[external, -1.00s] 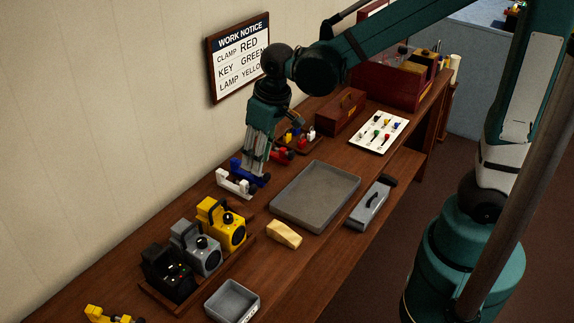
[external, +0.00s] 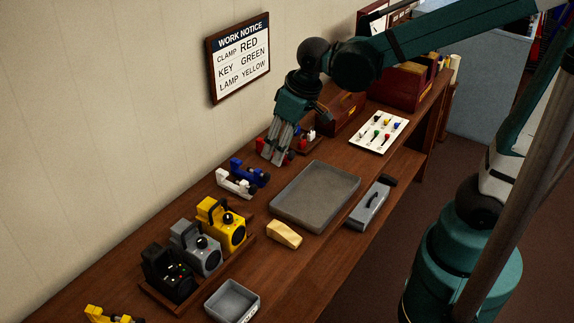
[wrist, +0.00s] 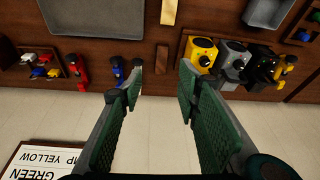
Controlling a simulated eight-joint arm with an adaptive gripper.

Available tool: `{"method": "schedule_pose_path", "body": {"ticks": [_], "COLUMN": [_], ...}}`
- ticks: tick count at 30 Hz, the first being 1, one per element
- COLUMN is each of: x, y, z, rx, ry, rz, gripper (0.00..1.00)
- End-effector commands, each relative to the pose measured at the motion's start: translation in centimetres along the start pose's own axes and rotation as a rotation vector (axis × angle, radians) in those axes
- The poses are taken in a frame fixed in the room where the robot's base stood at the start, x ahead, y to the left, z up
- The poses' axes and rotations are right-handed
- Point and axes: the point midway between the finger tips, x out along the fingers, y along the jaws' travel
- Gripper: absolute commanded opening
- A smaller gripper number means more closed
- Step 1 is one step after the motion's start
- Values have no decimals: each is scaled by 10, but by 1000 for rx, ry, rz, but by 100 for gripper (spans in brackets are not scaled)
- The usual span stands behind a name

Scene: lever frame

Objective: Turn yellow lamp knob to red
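My gripper (external: 274,162) is beyond the lamp toward the back of the bench, pointing down near the red clamp (external: 289,153). In the wrist view my gripper (wrist: 160,82) has its fingers well apart, with nothing between them.
A grey lamp (external: 207,262) and a black lamp (external: 176,284) stand beside the yellow one. White (external: 233,186) and blue (external: 259,179) clamps lie between my gripper and the lamps. A grey tray (external: 318,225) and beige block (external: 284,236) lie toward the bench front. The wall sign (external: 241,60) reads "LAMP YELLOW".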

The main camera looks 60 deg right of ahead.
Motion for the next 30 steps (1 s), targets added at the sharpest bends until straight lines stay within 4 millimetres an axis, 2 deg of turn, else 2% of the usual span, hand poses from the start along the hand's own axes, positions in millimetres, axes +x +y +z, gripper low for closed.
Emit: {"method": "schedule_pose_path", "body": {"ticks": [30], "x": [-22], "y": [38], "z": [42], "rx": [3], "ry": [107], "rz": [16], "gripper": [33]}}
